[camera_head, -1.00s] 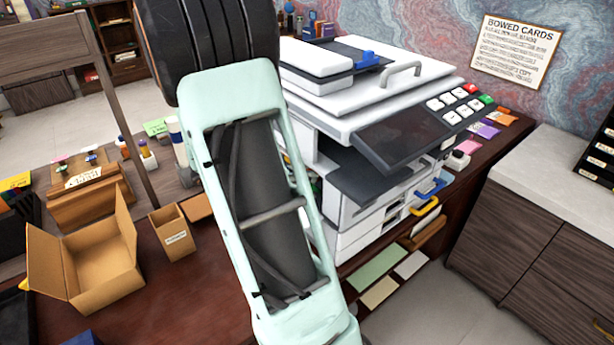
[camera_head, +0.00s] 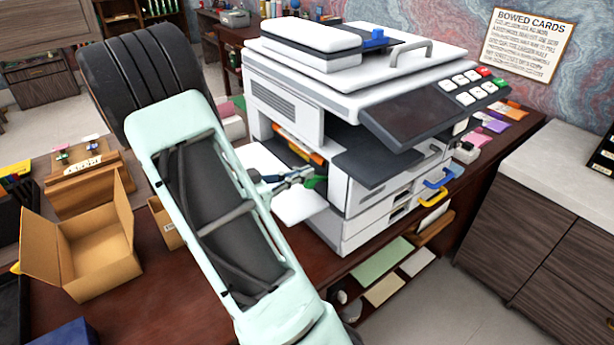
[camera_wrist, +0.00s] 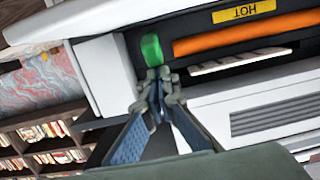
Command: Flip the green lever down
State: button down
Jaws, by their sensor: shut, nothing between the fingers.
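The green lever (camera_wrist: 151,49) is at the upper middle of the wrist view, beside the end of an orange roller (camera_wrist: 245,34) inside the open side of the white printer (camera_wrist: 105,75). My gripper (camera_wrist: 157,78) is shut and empty. Its fingertips are right at the lever's lower end; I cannot tell whether they touch. In the head view, my gripper (camera_head: 300,174) reaches into the printer's open side, and a bit of the green lever (camera_head: 319,183) shows beside the fingertips. The rest of the lever is hidden there.
A yellow HOT label (camera_wrist: 244,11) sits by the roller. The printer's open side panel (camera_head: 300,204) lies below my gripper. An open cardboard box (camera_head: 88,250) stands on the desk at left. The printer's walls leave little room around the lever.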

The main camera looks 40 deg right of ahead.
jog(key=shift+a+f+h+b, duration=0.3)
jog(key=shift+f+h+b, duration=0.1)
jog(key=shift+f+h, duration=0.25)
jog(key=shift+a+f, duration=0.35)
jog(key=shift+f, duration=0.05)
jog(key=w+a, duration=0.1)
jog(key=a, duration=1)
jog(key=shift+w+a+r, duration=0.2)
jog(key=shift+a+r, duration=0.1)
jog(key=shift+r, duration=0.05)
